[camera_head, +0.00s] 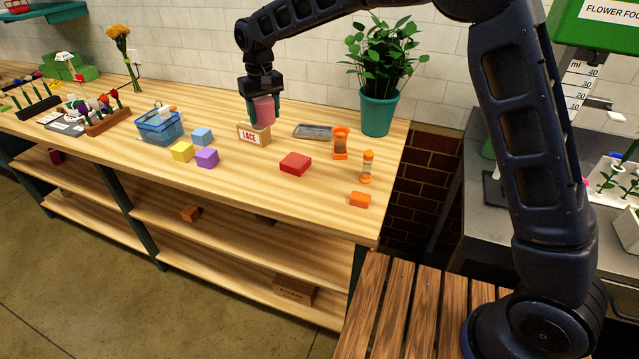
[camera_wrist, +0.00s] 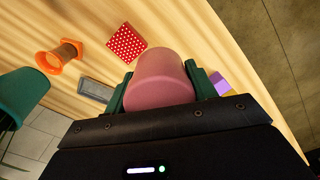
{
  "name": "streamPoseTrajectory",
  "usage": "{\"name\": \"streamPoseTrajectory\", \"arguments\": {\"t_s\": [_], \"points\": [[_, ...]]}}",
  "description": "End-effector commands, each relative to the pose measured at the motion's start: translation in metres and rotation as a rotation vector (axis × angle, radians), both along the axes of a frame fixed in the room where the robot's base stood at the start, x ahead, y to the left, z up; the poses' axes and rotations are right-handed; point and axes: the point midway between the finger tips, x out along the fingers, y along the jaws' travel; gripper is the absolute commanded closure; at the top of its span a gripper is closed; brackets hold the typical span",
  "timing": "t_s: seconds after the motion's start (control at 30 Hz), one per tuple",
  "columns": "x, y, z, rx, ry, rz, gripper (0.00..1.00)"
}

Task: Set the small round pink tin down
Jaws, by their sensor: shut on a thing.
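The small round pink tin (camera_head: 264,111) is between the green fingers of my gripper (camera_head: 264,108), at the back middle of the wooden table. My gripper is shut on it and points down. In the wrist view the tin (camera_wrist: 158,82) fills the space between the fingers (camera_wrist: 160,90). In the head view the tin's lower edge overlaps the top of the small box marked LACE (camera_head: 254,136). I cannot tell whether the tin touches that box or is above or behind it. The box does not show clearly in the wrist view.
A grey tray (camera_head: 313,132), orange spool (camera_head: 341,143), red box (camera_head: 295,164) and potted plant (camera_head: 378,112) are to the right. Blue (camera_head: 202,136), yellow (camera_head: 182,152) and purple (camera_head: 206,157) cubes and a blue basket (camera_head: 160,127) are left.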

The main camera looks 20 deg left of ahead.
Motion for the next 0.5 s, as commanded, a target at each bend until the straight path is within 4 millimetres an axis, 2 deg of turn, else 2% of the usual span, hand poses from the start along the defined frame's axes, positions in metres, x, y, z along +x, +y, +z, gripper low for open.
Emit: {"name": "streamPoseTrajectory", "arguments": {"t_s": [0.1, 0.5], "points": [[0.006, -0.035, 0.003, 0.001, 0.002, -0.031, 0.69], [0.012, -0.144, 0.000, 0.000, -0.002, -0.129, 0.69]]}}
